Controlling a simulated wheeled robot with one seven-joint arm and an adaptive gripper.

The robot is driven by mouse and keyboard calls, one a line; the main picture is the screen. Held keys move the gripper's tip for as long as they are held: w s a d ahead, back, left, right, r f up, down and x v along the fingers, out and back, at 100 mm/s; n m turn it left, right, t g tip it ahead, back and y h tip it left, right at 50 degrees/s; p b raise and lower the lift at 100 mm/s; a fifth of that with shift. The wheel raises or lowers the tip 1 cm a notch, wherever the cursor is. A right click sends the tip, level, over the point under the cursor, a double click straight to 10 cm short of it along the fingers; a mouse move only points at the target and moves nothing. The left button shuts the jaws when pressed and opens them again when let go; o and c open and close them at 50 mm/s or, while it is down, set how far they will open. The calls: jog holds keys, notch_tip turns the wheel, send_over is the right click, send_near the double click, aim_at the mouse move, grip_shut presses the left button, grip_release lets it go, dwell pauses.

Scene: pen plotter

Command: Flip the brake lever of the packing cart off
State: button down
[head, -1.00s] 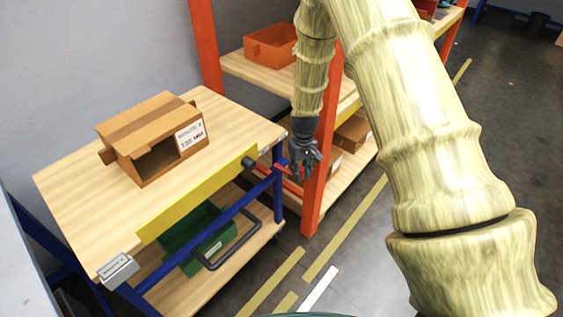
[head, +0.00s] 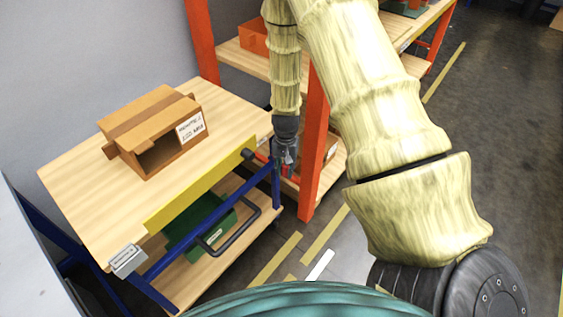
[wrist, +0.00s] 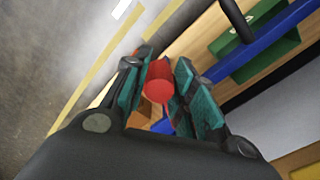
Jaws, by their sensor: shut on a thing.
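The packing cart has a wooden top (head: 90,185) and a blue frame, and stands at the left in the head view. In the wrist view, the red brake lever (wrist: 158,82) sits between the two teal-padded fingers of my gripper (wrist: 157,72), with its rounded red end facing the camera. The gripper is shut on it. In the head view, my gripper (head: 285,155) is at the cart's far right corner, beside a blue post, and hides the lever there. I cannot tell the lever's angle.
An open cardboard box (head: 150,115) lies on the cart top. A green bin (head: 190,238) sits on the lower shelf behind a dark handle (head: 235,250). An orange rack post (head: 314,160) stands close to the right of my gripper. Taped floor is free at the front right.

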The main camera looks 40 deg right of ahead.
dwell(0.4)
jog(key=c, duration=1.2)
grip_release()
jog(key=shift+o, duration=0.2)
jog(key=shift+r, duration=0.1)
notch_tip(320, 180, up, 12)
jog(key=s+a+f+n+h, duration=0.15)
jog(key=s+a+f, duration=0.25)
jog(key=s+f, duration=0.45)
jog(key=s+a+f+n, duration=0.3)
jog(key=s+a+f, duration=0.4)
jog(key=s, duration=0.4)
jog(key=s+a+f+n+y, duration=0.1)
jog(key=s+a+f+n, duration=0.3)
jog(key=s+a+f, duration=0.4)
jog(key=s+a, duration=0.1)
jog(key=s, duration=0.2)
